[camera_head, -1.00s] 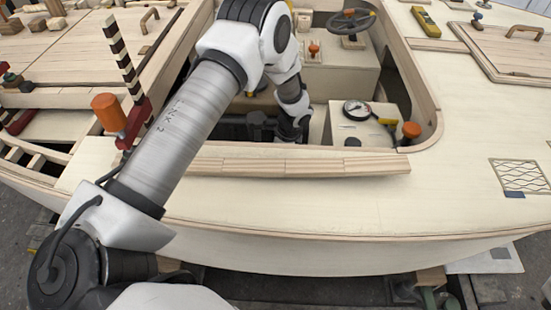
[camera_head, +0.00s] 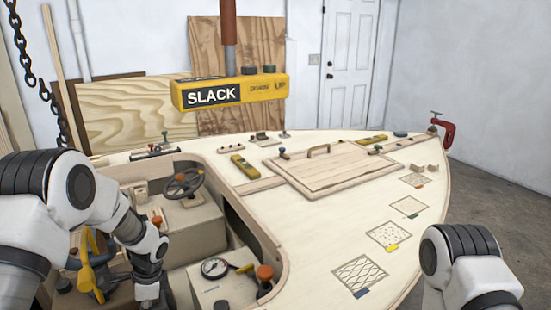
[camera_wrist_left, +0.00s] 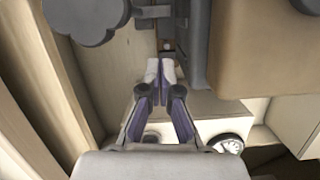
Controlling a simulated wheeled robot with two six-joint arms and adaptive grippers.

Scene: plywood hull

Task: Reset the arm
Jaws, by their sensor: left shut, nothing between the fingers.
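My left arm (camera_head: 75,200) comes in from the left in the head view, white with dark joint rings, and reaches down into the open cockpit of the plywood hull (camera_head: 330,230). Its gripper (camera_wrist_left: 160,78) shows in the left wrist view, with its fingers together and nothing between them, down inside the cockpit. Part of my right arm (camera_head: 465,265) shows at the lower right of the head view. Its gripper is out of the picture.
Beside the left arm are a steering wheel (camera_head: 184,184), a gauge (camera_head: 215,268) and an orange knob (camera_head: 265,273). A yellow SLACK box (camera_head: 230,92) hangs above the hull. A framed hatch (camera_head: 320,168) lies on the deck. Cockpit walls are close around the left gripper.

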